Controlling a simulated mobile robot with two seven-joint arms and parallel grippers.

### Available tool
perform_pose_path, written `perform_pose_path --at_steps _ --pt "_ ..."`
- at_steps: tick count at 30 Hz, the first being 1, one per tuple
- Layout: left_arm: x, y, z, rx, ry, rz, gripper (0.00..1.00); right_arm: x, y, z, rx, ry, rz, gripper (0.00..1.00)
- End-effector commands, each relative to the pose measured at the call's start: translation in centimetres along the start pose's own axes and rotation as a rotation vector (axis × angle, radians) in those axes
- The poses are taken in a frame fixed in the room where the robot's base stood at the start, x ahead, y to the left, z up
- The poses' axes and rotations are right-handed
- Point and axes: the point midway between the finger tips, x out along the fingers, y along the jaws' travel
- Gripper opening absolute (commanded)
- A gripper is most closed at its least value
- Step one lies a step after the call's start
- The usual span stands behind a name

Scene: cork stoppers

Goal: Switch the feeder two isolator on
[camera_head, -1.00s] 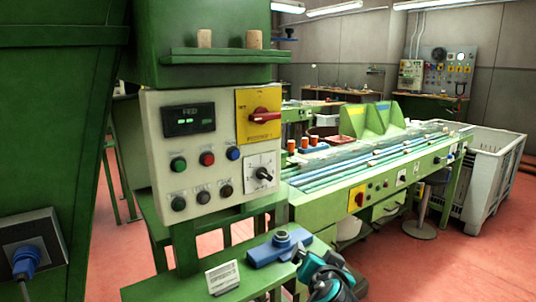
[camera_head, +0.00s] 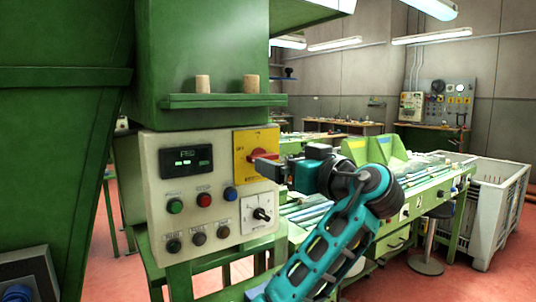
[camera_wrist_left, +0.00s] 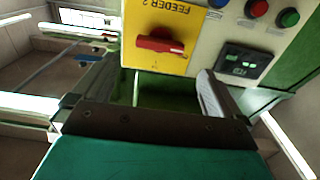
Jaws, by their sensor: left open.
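The feeder two isolator is a red rotary handle (camera_head: 258,157) on a yellow plate (camera_head: 243,142), at the top right of the pale control panel (camera_head: 187,225). Its handle lies roughly horizontal, and my fingers partly cover its right side in the head view. In the left wrist view the picture is upside down; the red handle (camera_wrist_left: 160,44) shows whole on the yellow plate (camera_wrist_left: 185,15), lettered FEEDER 2. My left gripper (camera_head: 267,166) is open in front of the plate. In the left wrist view its fingers (camera_wrist_left: 157,75) stand apart, with the handle beyond them and nothing visibly between them.
The panel also carries a green display (camera_head: 187,161), several push buttons and a black selector (camera_head: 262,213) below the isolator. Two corks (camera_head: 251,84) stand on the green shelf (camera_head: 215,100) above. A conveyor bench and a grey crate (camera_head: 497,215) lie to the right.

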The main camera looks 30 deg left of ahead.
Motion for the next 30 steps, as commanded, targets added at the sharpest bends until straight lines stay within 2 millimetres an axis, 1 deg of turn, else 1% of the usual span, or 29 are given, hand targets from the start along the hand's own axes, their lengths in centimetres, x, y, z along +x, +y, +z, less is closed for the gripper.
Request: perform_pose_path --at_steps 1,6,9,12,16,23,30 --pt "1.3 -0.1 -0.2 0.004 0.002 -0.004 1.00 -0.2 0.0 -0.3 0.000 0.000 0.000 0.43" --pt "4.4 -0.1 -0.1 0.004 0.001 -0.003 1.00 -0.6 0.0 -0.8 0.000 0.000 0.000 0.43" --pt "5.7 0.0 -0.1 0.004 0.001 -0.001 1.00 -0.7 0.0 -1.0 0.000 0.000 0.000 0.43" --pt "6.5 0.0 0.0 0.003 -0.001 0.001 1.00 -0.7 0.0 -1.1 0.000 0.000 0.000 0.43" --pt "7.0 0.1 0.0 0.002 0.000 0.002 1.00 -0.7 0.0 -1.1 0.000 0.000 0.000 0.43" --pt "7.0 0.1 0.1 0.002 0.000 0.002 1.00 -0.7 0.0 -1.1 0.000 0.001 0.000 0.43" --pt "7.0 0.1 0.1 0.002 -0.001 0.002 0.78 -0.7 0.1 -1.1 0.000 0.001 0.001 0.43"
